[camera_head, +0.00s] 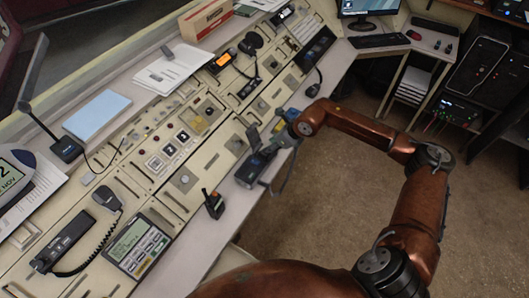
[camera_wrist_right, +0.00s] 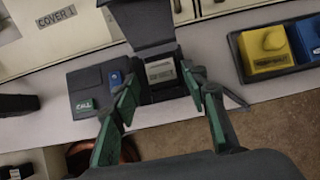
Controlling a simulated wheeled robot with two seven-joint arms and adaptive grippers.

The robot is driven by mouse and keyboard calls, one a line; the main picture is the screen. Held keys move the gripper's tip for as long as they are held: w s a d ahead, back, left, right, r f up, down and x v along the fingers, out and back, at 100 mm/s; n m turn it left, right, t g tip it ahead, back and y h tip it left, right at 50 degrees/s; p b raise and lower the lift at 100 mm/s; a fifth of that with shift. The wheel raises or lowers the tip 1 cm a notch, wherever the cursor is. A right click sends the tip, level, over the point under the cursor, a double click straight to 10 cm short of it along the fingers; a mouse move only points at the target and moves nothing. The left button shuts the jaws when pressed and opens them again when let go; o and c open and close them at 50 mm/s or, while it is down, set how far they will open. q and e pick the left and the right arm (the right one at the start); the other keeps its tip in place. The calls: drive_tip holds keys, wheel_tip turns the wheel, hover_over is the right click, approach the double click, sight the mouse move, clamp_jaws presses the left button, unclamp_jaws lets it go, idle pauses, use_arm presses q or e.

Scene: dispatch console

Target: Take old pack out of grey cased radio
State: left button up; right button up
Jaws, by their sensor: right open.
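The grey cased radio (camera_wrist_right: 92,88) lies on the console edge in the right wrist view, with a green CALL button and a small blue part on its face. Its dark cover (camera_wrist_right: 142,22) stands open. A pale-labelled pack (camera_wrist_right: 160,72) sits in the open bay. My right gripper (camera_wrist_right: 162,78) is open, with one green-padded finger towards each side of the bay. I cannot tell whether the fingers touch the pack. In the head view the radio (camera_head: 247,171) is dark and small, with my right gripper (camera_head: 268,150) over its right part. My left gripper is out of view.
A dark tray (camera_wrist_right: 242,64) with a yellow block (camera_wrist_right: 267,48) and a blue block (camera_wrist_right: 311,38) lies right of the radio. A handheld radio (camera_head: 213,205) stands nearer on the console edge. A corded handset (camera_head: 106,196) lies at left. Open floor lies beyond the edge.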

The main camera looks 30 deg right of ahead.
drive_tip(key=x, duration=0.3)
drive_tip(key=shift+f, duration=0.45)
drive_tip(key=shift+r, duration=0.1)
drive_tip(key=shift+c, duration=0.6)
